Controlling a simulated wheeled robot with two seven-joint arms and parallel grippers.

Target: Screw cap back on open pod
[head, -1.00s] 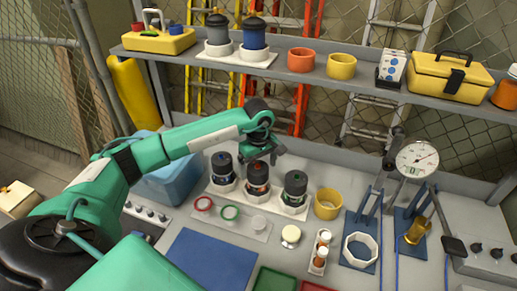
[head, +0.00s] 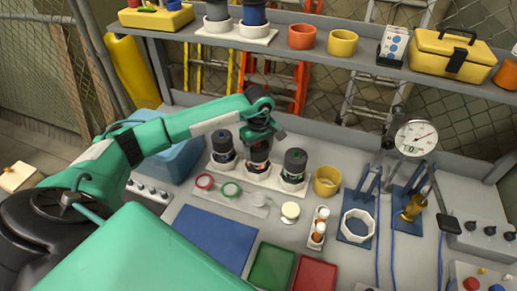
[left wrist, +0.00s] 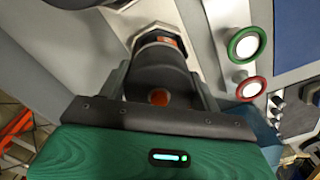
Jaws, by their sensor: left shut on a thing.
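Three dark-capped pods stand in a white holder (head: 238,181): a left pod (head: 223,147), a middle pod (head: 258,158) and a right pod (head: 293,165). My left gripper (head: 262,138) is down over the middle pod from above. In the left wrist view, my left gripper (left wrist: 162,98) is shut on a dark cap (left wrist: 160,75) with an orange spot on its top. Below it shows an orange band (left wrist: 158,40) of the pod in its white seat. Whether the cap's thread is engaged is hidden. My right gripper is not in view.
Red (head: 205,181) and green (head: 230,190) rings lie in front of the holder. A cream round piece (head: 290,211), a yellow cup (head: 327,181) and a rack of small bottles (head: 319,226) stand to the right. A blue mat (head: 212,238) lies clear in front.

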